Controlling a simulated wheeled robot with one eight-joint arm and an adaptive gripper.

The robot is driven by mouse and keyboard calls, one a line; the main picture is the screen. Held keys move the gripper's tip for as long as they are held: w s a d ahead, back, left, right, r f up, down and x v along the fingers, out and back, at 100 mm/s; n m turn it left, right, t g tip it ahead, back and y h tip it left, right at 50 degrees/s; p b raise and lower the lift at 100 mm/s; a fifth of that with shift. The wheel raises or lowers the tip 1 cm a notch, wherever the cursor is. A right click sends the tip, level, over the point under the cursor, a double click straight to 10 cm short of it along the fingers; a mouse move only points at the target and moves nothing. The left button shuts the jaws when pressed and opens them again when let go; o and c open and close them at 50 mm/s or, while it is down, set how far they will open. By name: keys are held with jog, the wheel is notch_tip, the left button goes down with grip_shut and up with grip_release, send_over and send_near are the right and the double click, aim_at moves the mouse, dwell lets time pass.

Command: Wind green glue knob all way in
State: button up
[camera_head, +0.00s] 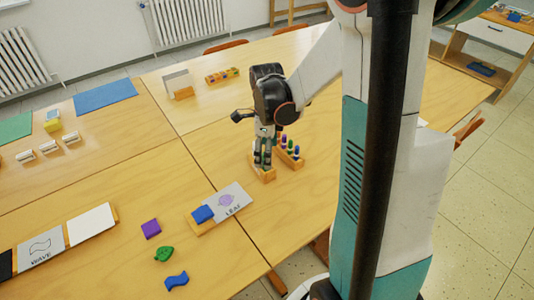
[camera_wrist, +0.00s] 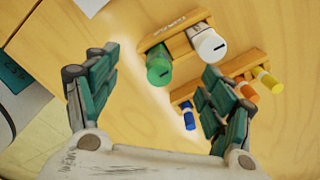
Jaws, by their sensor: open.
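The green glue knob (camera_wrist: 159,70) is a round green stick end in a small wooden holder (camera_wrist: 153,39), seen in the wrist view next to a white stick with a dark slot (camera_wrist: 209,46). My gripper (camera_wrist: 160,75) is open, its teal fingers on either side of the green knob in the picture. The right finger overlaps the area below the white stick. I cannot tell whether the fingers touch the knob. In the head view my gripper (camera_head: 263,155) points down over the wooden holder (camera_head: 264,175), and hides the knob.
A wooden rack (camera_wrist: 238,66) with blue, orange and yellow sticks stands close beside the holder. A LEAF card (camera_head: 230,200) and several coloured shapes, including a green leaf (camera_head: 164,254), lie toward the front. Bare tabletop (camera_head: 310,200) shows right of the holder.

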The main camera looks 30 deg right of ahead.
dwell(0.4)
jog(key=shift+r+p, duration=2.25)
jog(key=shift+r, duration=0.8)
jog(key=shift+a+r, duration=0.1)
jog(key=s+a+r+n+t, duration=0.3)
jog(key=s+a+r+n, duration=0.3)
jog(key=n, duration=0.7)
jog(key=s+a+r+n+t, duration=0.4)
jog(key=s+a+r+n, duration=0.3)
jog(key=n, duration=0.6)
jog(key=shift+a+r+n, duration=0.35)
jog(key=shift+a+n, duration=0.05)
jog(key=shift+a, duration=0.15)
